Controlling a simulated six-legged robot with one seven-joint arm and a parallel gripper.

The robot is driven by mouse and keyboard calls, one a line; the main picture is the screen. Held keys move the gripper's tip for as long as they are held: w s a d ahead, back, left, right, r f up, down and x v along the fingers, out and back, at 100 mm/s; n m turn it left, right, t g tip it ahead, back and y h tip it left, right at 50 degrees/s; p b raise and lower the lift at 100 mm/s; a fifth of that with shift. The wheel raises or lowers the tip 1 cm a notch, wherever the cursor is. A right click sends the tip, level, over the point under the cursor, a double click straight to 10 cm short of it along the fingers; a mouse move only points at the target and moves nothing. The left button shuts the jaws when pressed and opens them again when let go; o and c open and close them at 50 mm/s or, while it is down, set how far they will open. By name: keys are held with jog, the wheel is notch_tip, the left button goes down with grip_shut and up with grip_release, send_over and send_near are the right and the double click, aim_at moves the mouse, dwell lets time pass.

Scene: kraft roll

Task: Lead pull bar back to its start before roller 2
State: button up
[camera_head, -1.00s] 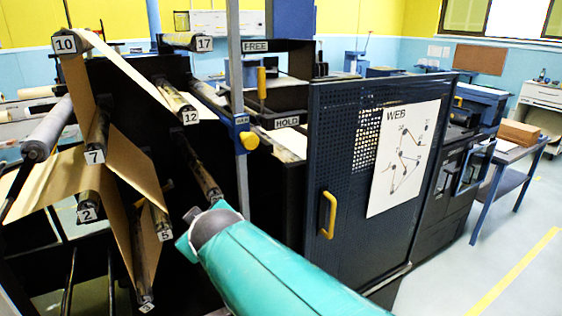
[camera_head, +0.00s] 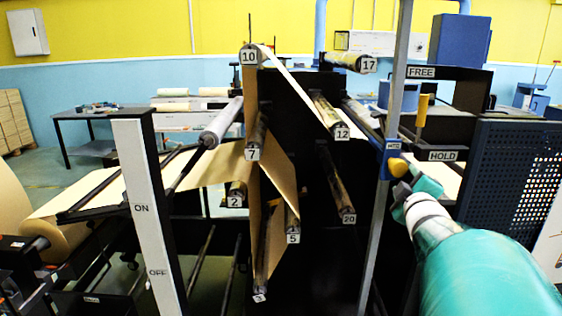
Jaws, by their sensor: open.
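Roller 2 (camera_head: 236,194) is at the centre left, with brown kraft web (camera_head: 85,190) reaching it from the left. Web also shows by roller 7 (camera_head: 256,140), roller 5 (camera_head: 292,225) and roller 10 (camera_head: 250,56). A pale strip slants from roller 10 down to roller 12 (camera_head: 333,118). A thick grey bar (camera_head: 221,122) lies above and left of roller 2; I cannot tell whether it is the pull bar. My gripper (camera_head: 408,197) is open at the end of my teal arm, right of the rollers. It appears near a yellow knob (camera_head: 398,167); contact is unclear.
A grey upright post (camera_head: 390,100) stands between the rollers and my arm. The FREE and HOLD frame (camera_head: 470,90) with a yellow handle (camera_head: 421,110) is right. An ON/OFF post (camera_head: 143,215) and kraft roll (camera_head: 25,215) are left. A blue perforated panel (camera_head: 520,175) is far right.

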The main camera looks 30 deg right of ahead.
aim_at(399, 170)
jog(key=x, duration=0.9)
jog(key=shift+w, duration=0.1)
jog(key=c, duration=1)
jog(key=shift+o, duration=0.2)
jog(key=w+a, duration=0.7)
jog(key=a, duration=0.6)
jog(key=shift+w+f, duration=0.15)
jog(key=shift+w, duration=0.25)
jog(key=shift+a, duration=0.1)
jog(key=w+a+r, duration=0.2)
jog(key=a+r, duration=0.2)
jog(key=r, duration=0.2)
jog(key=shift+w+r, duration=0.15)
jog(key=shift+r, duration=0.05)
jog(key=shift+d, duration=0.1)
